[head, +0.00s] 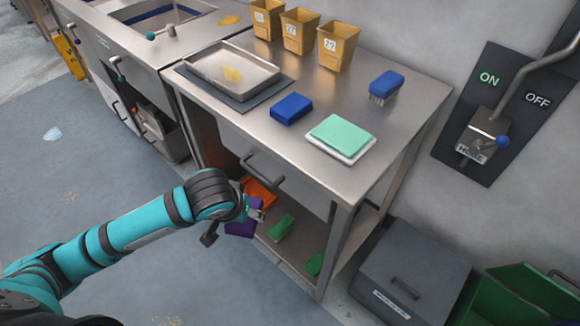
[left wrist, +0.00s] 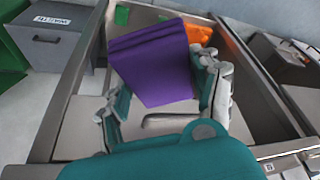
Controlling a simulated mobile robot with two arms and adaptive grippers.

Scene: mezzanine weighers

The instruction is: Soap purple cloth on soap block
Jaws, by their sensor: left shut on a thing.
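The purple cloth (head: 240,229) looks like a folded pad. It is held in my left gripper (head: 256,211), in front of the bench's open lower shelf and below the drawer handle. In the left wrist view the purple cloth (left wrist: 150,55) fills the space between the fingers of my left gripper (left wrist: 163,95). A mint-green block (head: 342,131), apparently the soap block, lies on a white dish (head: 326,148) on the bench top, well above and right of the gripper. My right gripper is not in view.
The steel bench top (head: 249,133) also holds a blue block (head: 291,108), a blue brush (head: 385,84), a metal tray (head: 222,91) and three yellow bins (head: 335,45). A grey bin (head: 412,270) stands right.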

